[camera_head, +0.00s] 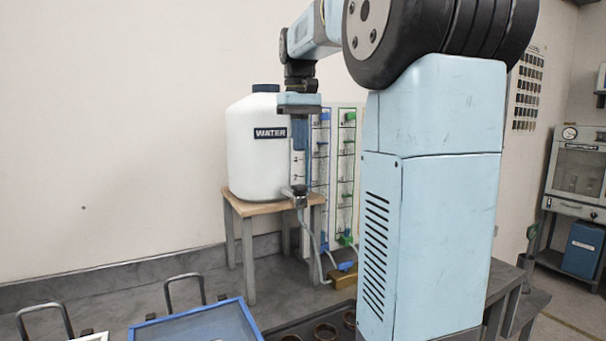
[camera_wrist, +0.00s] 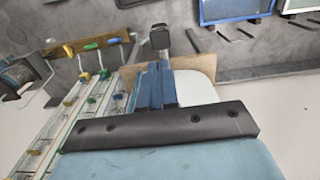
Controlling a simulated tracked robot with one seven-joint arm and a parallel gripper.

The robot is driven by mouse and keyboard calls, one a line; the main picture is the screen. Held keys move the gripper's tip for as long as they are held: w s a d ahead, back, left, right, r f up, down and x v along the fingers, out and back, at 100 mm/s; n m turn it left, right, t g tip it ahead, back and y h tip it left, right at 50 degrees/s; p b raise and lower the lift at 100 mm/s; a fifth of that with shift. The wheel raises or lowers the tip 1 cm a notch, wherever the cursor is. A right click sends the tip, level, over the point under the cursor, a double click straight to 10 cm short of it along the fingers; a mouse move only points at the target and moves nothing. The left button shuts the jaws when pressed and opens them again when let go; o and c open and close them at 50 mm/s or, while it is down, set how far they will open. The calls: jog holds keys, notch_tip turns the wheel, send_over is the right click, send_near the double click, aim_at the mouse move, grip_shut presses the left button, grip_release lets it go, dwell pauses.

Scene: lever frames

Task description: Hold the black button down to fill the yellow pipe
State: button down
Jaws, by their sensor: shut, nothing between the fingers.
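The white water jug (camera_head: 256,150) stands on a small wooden-topped stand. A black button (camera_head: 299,190) sits on the tap low at its front right; in the wrist view the black button (camera_wrist: 160,37) shows just past the fingertips. In the wrist view my gripper (camera_wrist: 154,66) shows two blue fingers together. A yellow fitting (camera_wrist: 84,77) shows among the pipes in the wrist view. The yellow pipe's level cannot be read.
Blue- and green-fitted pipes (camera_head: 345,170) stand right of the jug, partly hidden by my arm. Tubes run down to a wooden block (camera_head: 344,279). A blue-rimmed tray (camera_head: 190,320) lies at the front. Clear grey bench lies left of the stand.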

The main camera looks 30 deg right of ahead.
aim_at(300, 186)
notch_tip(300, 186, down, 8)
jog(key=shift+f, duration=0.2)
dwell(0.4)
jog(key=shift+s+f, duration=0.2)
jog(key=shift+f, duration=1)
dwell(4.9)
jog(key=shift+r, duration=0.3)
notch_tip(300, 186, up, 15)
dwell(0.4)
